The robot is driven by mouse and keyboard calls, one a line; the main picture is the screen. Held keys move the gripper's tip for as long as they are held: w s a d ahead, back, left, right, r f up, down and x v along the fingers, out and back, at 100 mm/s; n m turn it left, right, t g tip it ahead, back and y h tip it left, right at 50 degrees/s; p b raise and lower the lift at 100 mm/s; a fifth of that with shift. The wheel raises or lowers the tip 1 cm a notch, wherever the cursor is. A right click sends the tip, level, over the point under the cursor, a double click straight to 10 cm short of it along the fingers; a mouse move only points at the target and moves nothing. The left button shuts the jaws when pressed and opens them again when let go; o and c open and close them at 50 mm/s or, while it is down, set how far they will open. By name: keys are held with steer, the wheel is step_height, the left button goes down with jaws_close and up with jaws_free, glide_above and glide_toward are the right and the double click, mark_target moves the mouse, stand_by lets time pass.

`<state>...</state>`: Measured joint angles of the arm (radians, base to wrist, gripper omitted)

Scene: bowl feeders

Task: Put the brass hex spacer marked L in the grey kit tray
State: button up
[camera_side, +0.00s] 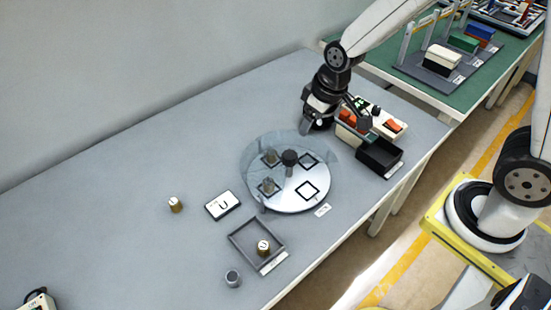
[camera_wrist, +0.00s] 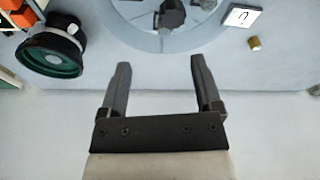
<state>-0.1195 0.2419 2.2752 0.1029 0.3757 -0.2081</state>
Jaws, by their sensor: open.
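A brass spacer (camera_side: 263,248) with a pale, dark-marked top stands inside the grey tray (camera_side: 240,247), near its front right. Another brass spacer (camera_side: 175,205) with a pale top stands on the table at the left; a brass piece (camera_wrist: 254,43) shows at right in the wrist view. The marks are too small to read. Two dull spacers (camera_side: 268,187) stand on the round turntable (camera_side: 290,202). My gripper (camera_wrist: 160,68) is open and empty, behind the turntable and away from the tray; its fingertips are hard to make out in the side view.
A marked white card (camera_side: 222,205) lies between the left spacer and the turntable. A grey cylinder (camera_side: 232,278) stands beside the tray. A dark knob (camera_side: 290,158) rises from the turntable. The table's left is largely clear.

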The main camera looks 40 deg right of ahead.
steer(key=w+a+f+n+y, duration=0.1)
steer(key=w+a+f+n, duration=0.1)
steer(key=w+a, duration=0.35)
steer(key=w+a+f+n+y, duration=0.1)
steer(key=w+a+f+n, duration=0.2)
steer(key=w+a, duration=0.3)
steer(key=n+y, duration=0.1)
steer(key=n, duration=0.3)
glide_toward(176, 201)
step_height(176, 201, down, 2)
steer(key=w, duration=0.1)
steer(key=shift+a+x, duration=0.25)
steer(key=shift+x, duration=1.35)
steer(key=shift+s+x, duration=0.15)
steer(key=shift+x, duration=1.1)
steer(key=shift+s+x, duration=0.15)
steer(key=shift+x, duration=1.1)
steer(key=shift+a, duration=0.1)
jaws_close()
